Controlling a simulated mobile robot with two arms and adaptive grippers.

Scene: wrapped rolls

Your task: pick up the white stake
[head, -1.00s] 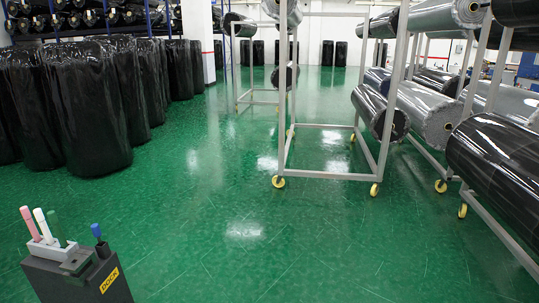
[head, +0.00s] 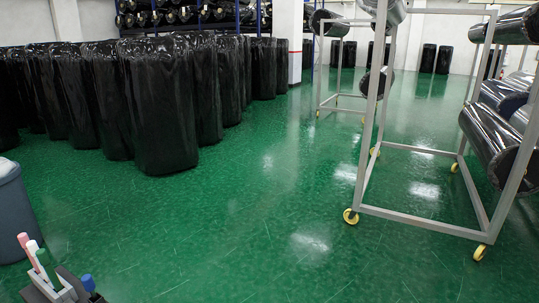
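The white stake (head: 34,250) stands upright with a slight tilt in a light grey holder at the bottom left of the head view. A pink stake (head: 24,240) stands just left of it and a green stake (head: 43,257) just right of it. A blue-topped stake (head: 88,283) stands apart, further right. The holder (head: 66,296) sits on a dark box (head: 72,281), whose lower part is cut off by the frame edge. Neither of my grippers shows in the view.
A grey bin (head: 12,215) stands behind the stakes at the left edge. Several black wrapped rolls (head: 160,105) stand upright behind. A wheeled metal rack (head: 420,215) with rolls is at the right. The green floor (head: 250,225) between is clear.

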